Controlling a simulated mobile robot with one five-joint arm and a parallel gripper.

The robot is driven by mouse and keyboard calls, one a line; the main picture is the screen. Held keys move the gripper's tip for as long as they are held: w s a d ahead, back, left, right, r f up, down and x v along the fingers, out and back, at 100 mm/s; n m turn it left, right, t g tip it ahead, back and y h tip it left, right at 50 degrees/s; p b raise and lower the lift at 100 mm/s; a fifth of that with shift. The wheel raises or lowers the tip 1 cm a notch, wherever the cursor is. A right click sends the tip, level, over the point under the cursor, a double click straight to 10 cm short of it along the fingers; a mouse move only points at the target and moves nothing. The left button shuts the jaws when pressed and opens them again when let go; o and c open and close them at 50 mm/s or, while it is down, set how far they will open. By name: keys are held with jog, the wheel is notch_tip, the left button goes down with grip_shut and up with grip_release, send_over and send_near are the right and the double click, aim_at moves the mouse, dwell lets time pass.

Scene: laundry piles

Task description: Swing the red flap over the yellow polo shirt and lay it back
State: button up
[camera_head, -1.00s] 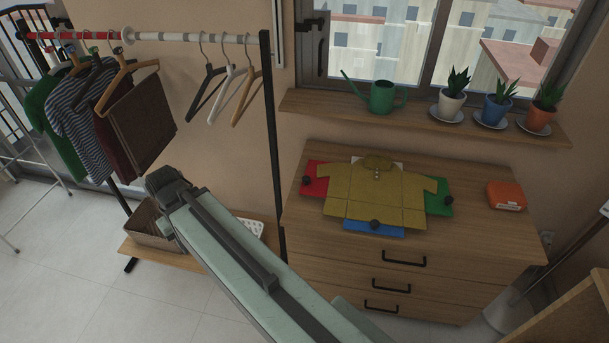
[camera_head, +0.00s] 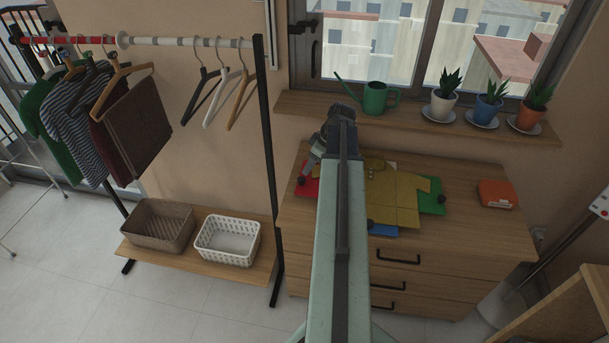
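The yellow polo shirt (camera_head: 402,198) lies spread on the folding board on top of the dresser. My arm covers its left part. The red flap (camera_head: 309,187) shows as a small piece at the left of the board, lying flat, with a dark knob (camera_head: 301,181) on it. The green flap (camera_head: 430,198) sticks out at the right and the blue flap (camera_head: 383,230) at the front. My gripper (camera_head: 309,166) is at the arm's end, above or just beside the red flap. Its fingers are too small and dark to tell open from shut, and I cannot tell if it touches the knob.
An orange box (camera_head: 497,194) lies on the dresser (camera_head: 470,235) at right. A shelf (camera_head: 415,124) behind holds a green watering can (camera_head: 376,99) and potted plants. A clothes rack (camera_head: 268,150) with hangers stands left, with two baskets on its lower board.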

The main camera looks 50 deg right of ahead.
aim_at(302, 178)
jog(key=b+x, duration=0.6)
jog(key=x, duration=0.1)
jog(key=shift+s+f+b, duration=0.1)
jog(key=shift+f+b, duration=0.05)
jog(key=shift+b, duration=0.2)
jog(key=shift+w+a+f+b, duration=0.15)
jog(key=shift+w+f+b, duration=0.15)
jog(key=shift+f+b, duration=0.1)
jog(key=shift+r, duration=0.15)
grip_shut()
dwell(0.5)
